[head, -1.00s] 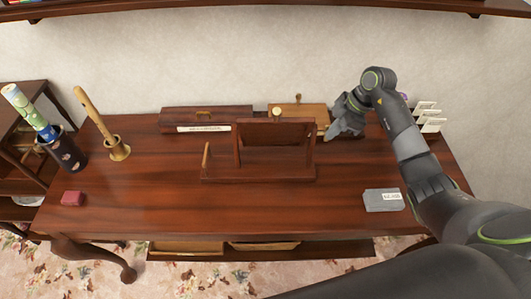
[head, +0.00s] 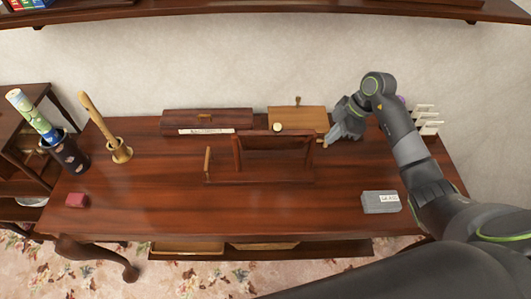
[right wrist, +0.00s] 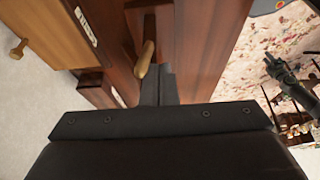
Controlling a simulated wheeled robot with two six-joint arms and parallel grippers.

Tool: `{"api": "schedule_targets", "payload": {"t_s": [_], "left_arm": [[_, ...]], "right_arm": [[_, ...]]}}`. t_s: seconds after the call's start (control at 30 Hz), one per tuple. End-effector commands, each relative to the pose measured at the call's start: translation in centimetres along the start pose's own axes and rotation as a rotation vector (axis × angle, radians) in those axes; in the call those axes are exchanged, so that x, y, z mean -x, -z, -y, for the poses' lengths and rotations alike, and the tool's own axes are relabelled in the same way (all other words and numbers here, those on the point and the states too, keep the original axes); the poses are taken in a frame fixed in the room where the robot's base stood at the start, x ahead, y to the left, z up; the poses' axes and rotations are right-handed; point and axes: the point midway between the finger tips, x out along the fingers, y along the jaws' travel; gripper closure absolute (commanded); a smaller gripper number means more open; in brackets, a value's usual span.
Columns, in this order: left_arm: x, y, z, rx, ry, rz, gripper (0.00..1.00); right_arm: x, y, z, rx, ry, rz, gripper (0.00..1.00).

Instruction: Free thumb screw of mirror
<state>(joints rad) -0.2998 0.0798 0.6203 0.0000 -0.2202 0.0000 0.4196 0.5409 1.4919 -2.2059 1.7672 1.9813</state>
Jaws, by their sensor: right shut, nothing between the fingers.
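A tan wooden peg (right wrist: 147,60), which looks like the thumb screw, shows close up in the right wrist view against dark red wood. My right gripper (head: 329,142) is shut and empty just right of the mirror. Its closed fingertips (right wrist: 157,72) are very near the peg; I cannot tell whether they touch it. My left gripper is not seen in the head view.
A light wooden box (head: 298,118) with a knob and a dark long box (head: 205,122) stand behind the mirror. A grey box (head: 380,202) lies front right. The front middle desk is clear.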

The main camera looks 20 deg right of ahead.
Motion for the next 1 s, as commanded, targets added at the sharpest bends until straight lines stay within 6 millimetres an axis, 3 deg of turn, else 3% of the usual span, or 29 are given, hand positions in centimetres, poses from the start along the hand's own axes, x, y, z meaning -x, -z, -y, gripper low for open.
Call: {"api": "schedule_targets", "payload": {"t_s": [0.63,1.0], "left_arm": [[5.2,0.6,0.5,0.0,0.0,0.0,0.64],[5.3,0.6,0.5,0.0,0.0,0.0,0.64]], "right_arm": [[5.2,2.2,0.0,0.0,0.0,0.0,1.0],[5.4,2.2,0.0,0.0,0.0,0.0,1.0]]}}
